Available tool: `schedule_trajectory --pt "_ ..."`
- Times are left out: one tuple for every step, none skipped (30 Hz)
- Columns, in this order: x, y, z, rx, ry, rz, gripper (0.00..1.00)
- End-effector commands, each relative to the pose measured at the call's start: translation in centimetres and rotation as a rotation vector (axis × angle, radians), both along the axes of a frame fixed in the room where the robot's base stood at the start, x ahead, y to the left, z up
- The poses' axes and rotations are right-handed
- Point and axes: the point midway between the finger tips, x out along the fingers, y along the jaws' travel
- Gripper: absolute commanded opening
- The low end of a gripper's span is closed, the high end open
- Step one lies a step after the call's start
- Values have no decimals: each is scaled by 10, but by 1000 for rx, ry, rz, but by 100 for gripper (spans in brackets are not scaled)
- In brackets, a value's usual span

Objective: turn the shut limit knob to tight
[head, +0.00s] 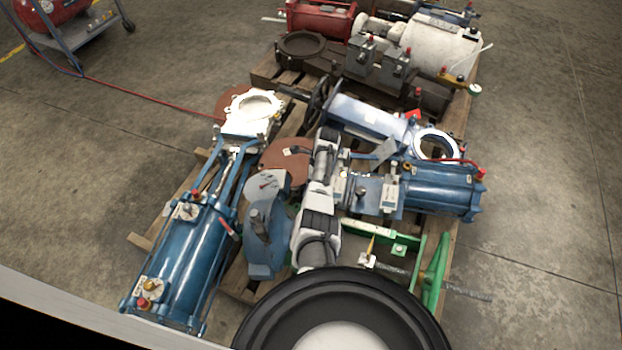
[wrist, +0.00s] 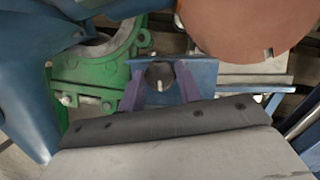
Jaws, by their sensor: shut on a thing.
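In the wrist view a small round dark knob (wrist: 159,75) with a pale upright line on its face sits on a blue plate (wrist: 205,72). The two purple-tinted fingers of my gripper (wrist: 160,84) stand at its left and right sides and are shut on it. I cannot read any scale or lettering around the knob. In the head view my arm reaches in among the valves, and its links hide the knob and the fingertips.
In the wrist view a green flanged part (wrist: 85,72) lies left and a red-brown disc (wrist: 250,25) overhangs at upper right. In the head view blue cylinders (head: 185,260) (head: 440,190) and a green frame (head: 435,265) crowd the pallet. Bare floor (head: 545,200) lies right.

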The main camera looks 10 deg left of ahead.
Motion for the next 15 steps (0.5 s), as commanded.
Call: schedule_trajectory --pt "1 0 0 0 -3 -1 35" --pt "1 0 0 0 -3 -1 39" --pt "1 0 0 -1 -2 0 44" --pt "1 0 0 -1 -2 0 48" --pt "1 0 0 -1 -2 0 52" --pt "1 0 0 -1 -2 1 56" --pt "0 0 0 -1 -2 1 56" --pt "0 0 0 0 -1 1 56" --pt "0 0 0 0 -1 1 56" --pt "0 0 0 0 -1 1 56" --pt "0 0 0 0 -1 1 56" --pt "0 0 0 0 -1 1 56" --pt "0 0 0 0 -1 1 56" --pt "0 0 1 0 -1 1 56" --pt "1 -1 3 0 -1 1 56"
